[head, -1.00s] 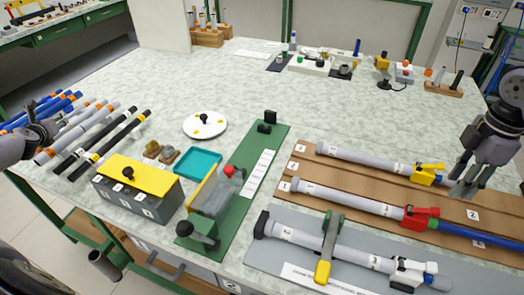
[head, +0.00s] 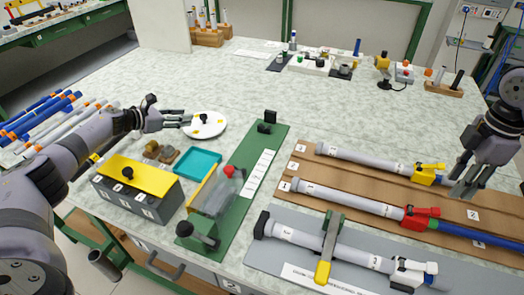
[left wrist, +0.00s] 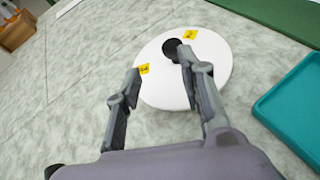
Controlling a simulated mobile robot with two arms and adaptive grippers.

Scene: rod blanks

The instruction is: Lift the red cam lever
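The red cam lever (head: 418,217) sits on the middle grey tube on the brown board at the right, where the blue rod meets the tube. A yellow lever (head: 428,174) is on the tube behind it and a white lever (head: 408,274) on the tube in front. My right gripper (head: 462,190) hangs near the yellow lever, behind and to the right of the red one; its fingers look parted and empty. My left gripper (head: 187,118) is at the white disc's left edge, far from the red lever. In the left wrist view its fingers (left wrist: 160,70) are apart, over the white disc (left wrist: 215,85), with nothing between them gripped.
A teal tray (head: 198,163), a grey box with a yellow lid (head: 135,178) and a green fixture board (head: 262,150) stand in the middle. Several rods (head: 40,115) lie at the left.

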